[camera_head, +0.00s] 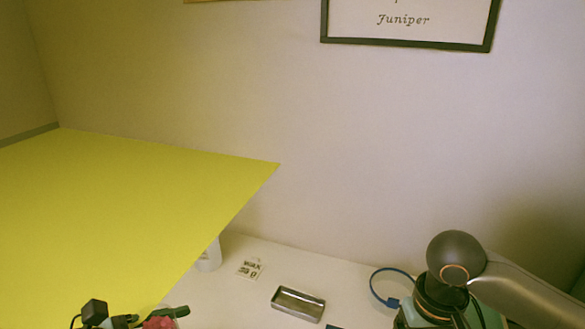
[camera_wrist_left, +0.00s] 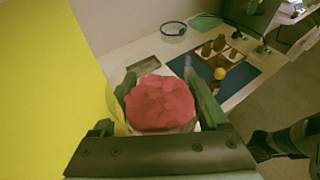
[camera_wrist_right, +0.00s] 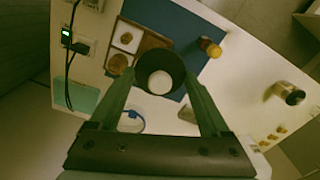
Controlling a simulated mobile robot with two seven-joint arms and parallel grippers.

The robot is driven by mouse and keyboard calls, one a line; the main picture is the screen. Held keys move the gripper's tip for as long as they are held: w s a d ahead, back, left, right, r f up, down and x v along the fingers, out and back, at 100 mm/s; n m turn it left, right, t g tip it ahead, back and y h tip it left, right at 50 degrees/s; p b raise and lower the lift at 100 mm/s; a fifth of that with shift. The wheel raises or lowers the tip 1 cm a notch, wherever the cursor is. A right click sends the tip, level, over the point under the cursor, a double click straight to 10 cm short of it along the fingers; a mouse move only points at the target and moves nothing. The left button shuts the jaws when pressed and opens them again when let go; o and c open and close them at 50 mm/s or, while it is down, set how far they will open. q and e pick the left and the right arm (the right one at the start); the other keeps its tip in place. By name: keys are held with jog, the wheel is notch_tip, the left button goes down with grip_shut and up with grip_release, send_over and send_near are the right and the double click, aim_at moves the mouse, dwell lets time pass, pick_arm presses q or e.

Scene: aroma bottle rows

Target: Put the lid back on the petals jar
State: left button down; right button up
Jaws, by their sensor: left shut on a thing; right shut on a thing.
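The petals jar (camera_wrist_left: 160,104), a clear jar heaped with red petals, shows in the left wrist view with no lid on it. My left gripper (camera_wrist_left: 160,82) is shut on it, one green finger on each side. A bit of the red petals (camera_head: 159,322) shows at the bottom edge of the head view. In the right wrist view my right gripper (camera_wrist_right: 160,76) is shut on a dark round lid (camera_wrist_right: 148,62) with a pale round middle. The lid is held above the table, apart from the jar. My right gripper's fingers are hidden in the head view.
A large flat yellow surface (camera_head: 110,210) covers the left of the head view. On the white table are a metal tray (camera_head: 298,303), a WAX card (camera_head: 250,268) and a blue loop (camera_wrist_left: 174,29). A blue mat (camera_wrist_left: 240,72) bears a wooden tray and an amber bottle (camera_wrist_right: 210,47).

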pick_arm(q)
jog(key=s, duration=0.1)
jog(key=s+a+r, duration=0.1)
jog(key=s, duration=0.1)
jog(key=shift+a+r+m+g, duration=0.15)
jog(key=shift+r+m+g, duration=0.15)
jog(key=shift+r, duration=0.05)
pick_arm(e)
jog(key=shift+s+r, duration=0.1)
jog(key=shift+r, duration=0.35)
pick_arm(q)
jog(key=shift+h, duration=0.3)
jog(key=w+d+f+m+g+h, duration=0.1)
jog(key=d+m+g+h, duration=0.1)
jog(key=d+m+g, duration=0.6)
jog(key=d+g, duration=0.1)
jog(key=d, duration=0.5)
jog(key=shift+w+d+f, duration=0.3)
jog(key=shift+w+f, duration=0.1)
pick_arm(e)
jog(key=w+a+r+n, duration=0.1)
jog(key=a+r+n, duration=0.5)
jog(key=a, duration=0.8)
jog(key=w+a+r+n, duration=0.1)
jog(key=a+r+n, duration=0.5)
jog(key=a+r, duration=0.4)
jog(key=a, duration=0.4)
jog(key=shift+w+r+n, duration=0.15)
jog(key=shift+n, duration=0.25)
